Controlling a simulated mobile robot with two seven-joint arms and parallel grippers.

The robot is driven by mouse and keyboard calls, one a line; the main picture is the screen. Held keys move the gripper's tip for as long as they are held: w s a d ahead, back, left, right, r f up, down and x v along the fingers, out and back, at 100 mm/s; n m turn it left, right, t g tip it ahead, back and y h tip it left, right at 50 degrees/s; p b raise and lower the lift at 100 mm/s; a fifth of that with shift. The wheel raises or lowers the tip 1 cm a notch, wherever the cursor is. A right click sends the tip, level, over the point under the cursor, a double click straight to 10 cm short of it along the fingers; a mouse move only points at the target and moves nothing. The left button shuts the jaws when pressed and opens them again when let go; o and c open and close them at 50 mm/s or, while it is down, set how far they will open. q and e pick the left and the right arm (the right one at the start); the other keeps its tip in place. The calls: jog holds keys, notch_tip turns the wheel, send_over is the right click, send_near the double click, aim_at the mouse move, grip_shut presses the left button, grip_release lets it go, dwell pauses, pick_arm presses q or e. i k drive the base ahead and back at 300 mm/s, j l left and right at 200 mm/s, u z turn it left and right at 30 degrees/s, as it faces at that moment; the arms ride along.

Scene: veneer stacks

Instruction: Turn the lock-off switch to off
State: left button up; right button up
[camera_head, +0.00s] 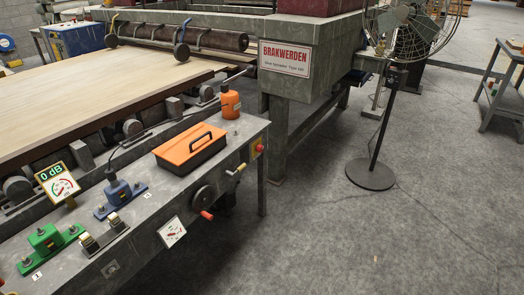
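A small red and yellow switch (258,149), which looks like the lock-off switch, is on the front face of the grey bench (150,215), near its right end. It is too small to tell which way it is turned. To its left on the same face are a lever with a yellow handle (236,170) and a round wheel with an orange-red handle (206,210). Neither of my grippers is in view.
An orange and black toolbox (189,147) and an orange bottle (230,103) stand on the bench. Blue and green devices (118,191) sit further left. A fan (371,173) stands on the floor to the right. Open floor lies in front of the bench.

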aim_at(260, 148)
jog(key=i+l+u, duration=0.3)
jog(key=i, duration=0.25)
jog(key=i+l+u, duration=0.25)
jog(key=i+l, duration=0.25)
jog(key=i+l+u, duration=0.3)
jog(key=l, duration=0.3)
jog(key=i+l+u, duration=0.25)
jog(key=i+l, duration=0.25)
jog(key=l, duration=0.2)
